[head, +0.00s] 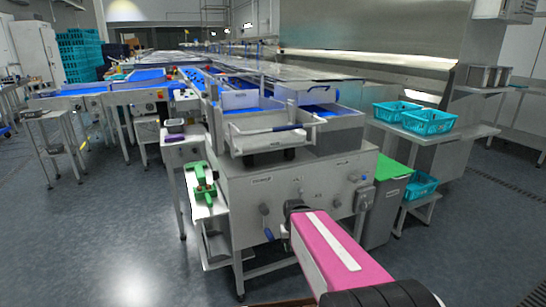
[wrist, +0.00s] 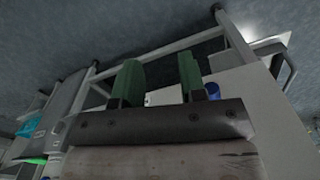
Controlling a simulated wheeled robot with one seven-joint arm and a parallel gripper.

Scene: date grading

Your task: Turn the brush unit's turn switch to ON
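The brush unit appears to be the steel cabinet (head: 300,185) in the head view, with small knobs and labels on its front panel. A dark knob (head: 264,208) sits left on the panel, above a blue handle (head: 268,234). Another dark knob (head: 352,178) and a grey box (head: 364,198) are at the right. The labels are too small to read, so I cannot tell which is the turn switch. My gripper (wrist: 159,82) shows two green fingers apart, with no held object visible between them. In the head view my arm hides the fingers in front of the panel.
A white tray (head: 265,138) stands on the cabinet. A side shelf (head: 205,208) with green-handled items is at the left. A grey bin with a green lid (head: 393,168) and a table with teal baskets (head: 430,121) are at the right.

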